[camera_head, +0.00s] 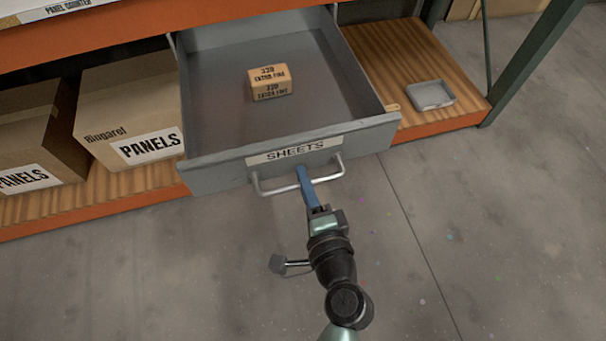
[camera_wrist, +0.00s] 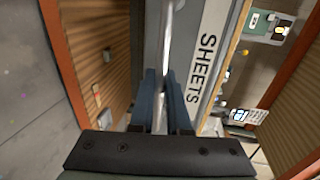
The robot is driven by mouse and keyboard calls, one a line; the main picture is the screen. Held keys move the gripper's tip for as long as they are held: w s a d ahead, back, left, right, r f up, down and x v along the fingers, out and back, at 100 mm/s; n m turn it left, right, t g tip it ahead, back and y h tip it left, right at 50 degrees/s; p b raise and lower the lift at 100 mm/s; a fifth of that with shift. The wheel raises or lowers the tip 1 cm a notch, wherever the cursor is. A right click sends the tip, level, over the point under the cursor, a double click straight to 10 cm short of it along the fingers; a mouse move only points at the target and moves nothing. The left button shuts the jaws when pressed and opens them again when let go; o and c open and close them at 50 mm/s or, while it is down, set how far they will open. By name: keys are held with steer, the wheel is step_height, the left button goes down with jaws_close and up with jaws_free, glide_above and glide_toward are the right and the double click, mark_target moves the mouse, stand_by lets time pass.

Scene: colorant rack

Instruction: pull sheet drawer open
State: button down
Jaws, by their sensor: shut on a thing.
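The grey sheet drawer (camera_head: 215,177) stands pulled out from under the orange-edged rack in the head view. Its front bears a "SHEETS" label (camera_head: 294,151), which also shows in the wrist view (camera_wrist: 205,65). A metal bar handle (camera_head: 274,190) sticks out from the drawer front. My gripper (camera_head: 304,178) has its blue fingers shut on the handle near its middle. In the wrist view the handle (camera_wrist: 167,40) runs between the two fingers of my gripper (camera_wrist: 161,98). A tan block marked "320 extra fine" (camera_head: 269,82) lies inside the drawer.
Cardboard boxes marked "PANELS" (camera_head: 125,115) stand on the wooden shelf left of the drawer. A small grey tray (camera_head: 430,95) lies on the shelf to the right. A green rack post (camera_head: 530,62) stands farther right. The concrete floor in front is clear.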

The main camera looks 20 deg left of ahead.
stand_by(0.3)
steer(key=c, duration=0.9)
jaws_free()
steer(key=shift+s, duration=0.1)
steer(key=v, duration=1.3)
steer(key=shift+p, duration=0.35)
